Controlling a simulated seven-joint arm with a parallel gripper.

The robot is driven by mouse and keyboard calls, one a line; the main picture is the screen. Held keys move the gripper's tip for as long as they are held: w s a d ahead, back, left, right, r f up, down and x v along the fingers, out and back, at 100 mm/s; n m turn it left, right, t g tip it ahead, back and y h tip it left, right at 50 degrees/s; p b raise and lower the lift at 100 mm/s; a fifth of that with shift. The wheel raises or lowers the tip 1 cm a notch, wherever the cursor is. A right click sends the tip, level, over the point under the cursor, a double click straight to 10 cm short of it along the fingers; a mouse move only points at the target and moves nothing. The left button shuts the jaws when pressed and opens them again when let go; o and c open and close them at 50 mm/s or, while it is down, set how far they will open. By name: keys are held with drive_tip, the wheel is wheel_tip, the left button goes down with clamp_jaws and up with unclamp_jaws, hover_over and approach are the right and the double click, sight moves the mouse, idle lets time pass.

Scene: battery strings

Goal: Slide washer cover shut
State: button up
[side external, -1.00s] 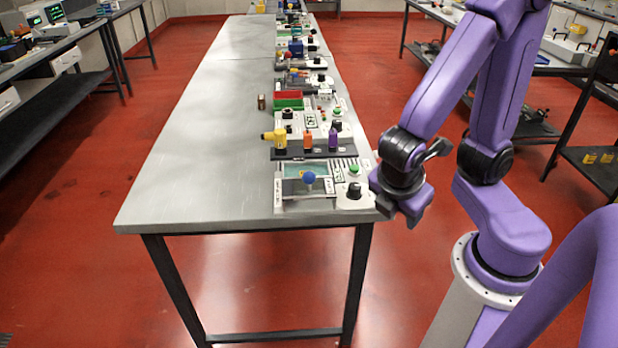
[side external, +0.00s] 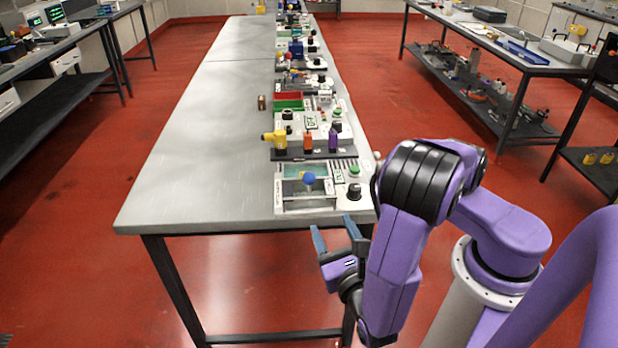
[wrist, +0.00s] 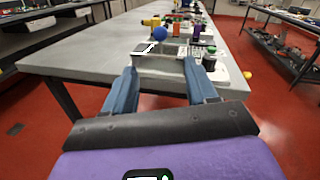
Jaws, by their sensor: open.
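The washer unit (side external: 308,205) sits at the near end of the long table, with a clear window-like top panel and a blue ball knob (side external: 309,178) on it. A green button and a black dial are on its right side. I cannot tell how far its cover is slid. In the wrist view the blue knob (wrist: 160,33) stands ahead, just above the gap between the fingers. My gripper (side external: 335,230) is open and empty, in front of the table's near edge and short of the washer. In the wrist view my gripper (wrist: 160,80) points toward the unit.
A panel with yellow (side external: 277,139), orange (side external: 307,141) and purple (side external: 332,140) parts stands just behind the washer. Red and green bins (side external: 288,100) and more devices line the table's right side. The left part of the tabletop (side external: 190,150) is clear.

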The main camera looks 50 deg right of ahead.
sight(311, 182)
drive_tip(key=x, duration=1.7)
drive_tip(key=shift+w+d, duration=0.15)
